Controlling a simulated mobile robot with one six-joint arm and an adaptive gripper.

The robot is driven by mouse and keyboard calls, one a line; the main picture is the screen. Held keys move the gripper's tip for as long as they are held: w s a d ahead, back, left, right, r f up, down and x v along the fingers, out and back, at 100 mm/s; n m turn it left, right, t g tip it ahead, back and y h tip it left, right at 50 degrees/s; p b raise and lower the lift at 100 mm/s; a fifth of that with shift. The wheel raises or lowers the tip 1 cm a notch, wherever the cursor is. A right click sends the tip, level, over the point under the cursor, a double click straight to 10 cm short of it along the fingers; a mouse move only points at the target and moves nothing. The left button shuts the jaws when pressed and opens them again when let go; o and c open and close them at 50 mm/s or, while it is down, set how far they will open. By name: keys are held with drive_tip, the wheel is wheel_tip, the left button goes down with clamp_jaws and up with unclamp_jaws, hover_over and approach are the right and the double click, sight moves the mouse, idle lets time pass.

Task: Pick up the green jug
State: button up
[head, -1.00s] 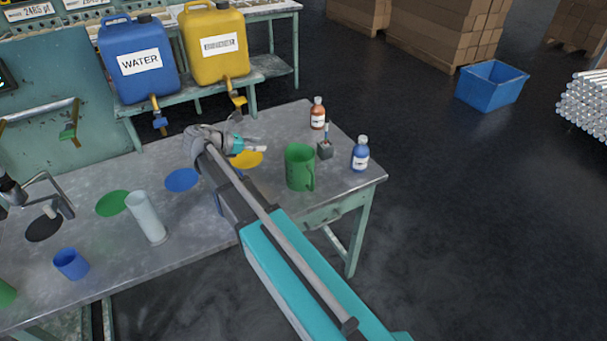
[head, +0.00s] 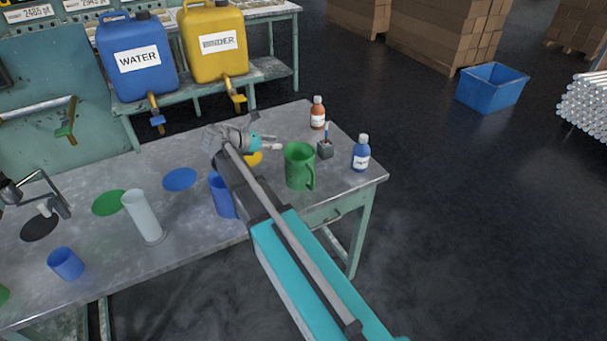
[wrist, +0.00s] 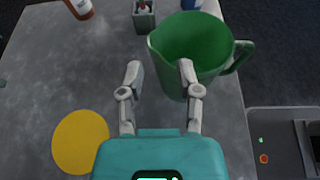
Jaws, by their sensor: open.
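The green jug (head: 299,167) stands upright on the right part of the metal table, its handle on the right side. In the wrist view the jug (wrist: 196,42) is just ahead of my gripper (wrist: 158,72), its open top facing the camera and its handle to the right. My gripper is open and empty. Its right fingertip overlaps the jug's near side in that view; I cannot tell whether it touches. The left finger is clear of the jug. In the head view my gripper (head: 273,142) is left of the jug, partly behind the arm.
A small grey holder (head: 325,150), a blue bottle (head: 360,156) and an orange bottle (head: 317,114) stand beyond and right of the jug. A yellow disc (wrist: 80,141) lies left of my gripper. A blue cup (head: 222,196) stands beside my arm. The table's edge is close on the right.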

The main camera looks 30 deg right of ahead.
sight(291, 146)
drive_tip(key=shift+b+x, duration=0.3)
drive_tip(key=shift+x, duration=1.05)
drive_tip(key=shift+f+b+x, duration=0.2)
drive_tip(key=shift+b+x, duration=0.4)
drive_tip(key=shift+x, duration=0.45)
drive_tip(key=shift+f+b+x, duration=0.25)
drive_tip(key=shift+b+x, duration=0.35)
drive_tip(key=shift+x, duration=0.5)
drive_tip(key=shift+w+d+f, duration=0.1)
drive_tip(key=shift+d, duration=0.15)
clamp_jaws()
